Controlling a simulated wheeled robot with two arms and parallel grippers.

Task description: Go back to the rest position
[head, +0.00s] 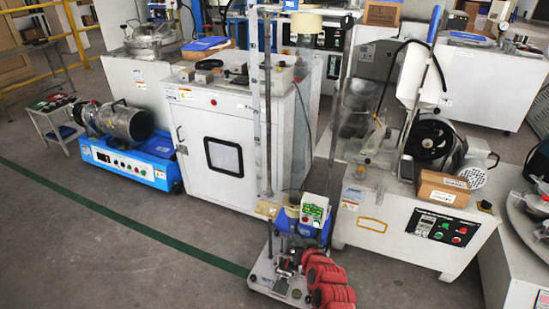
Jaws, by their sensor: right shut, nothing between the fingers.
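My right arm comes in at the bottom centre with its red links. My right gripper (284,264) is small and dark at the arm's far end, and it appears shut with nothing held. It shows in front of the white base of a tall column tester (267,130). I cannot tell whether it touches the tester. My left gripper and left arm are not in view.
The tester's control box (314,209) is just above my right gripper. A white machine with a black wheel (410,222) stands to the right, with a cardboard box (443,188) on it. A white cabinet (205,178) and blue machine (128,165) stand left. Grey floor (120,255) is clear at lower left.

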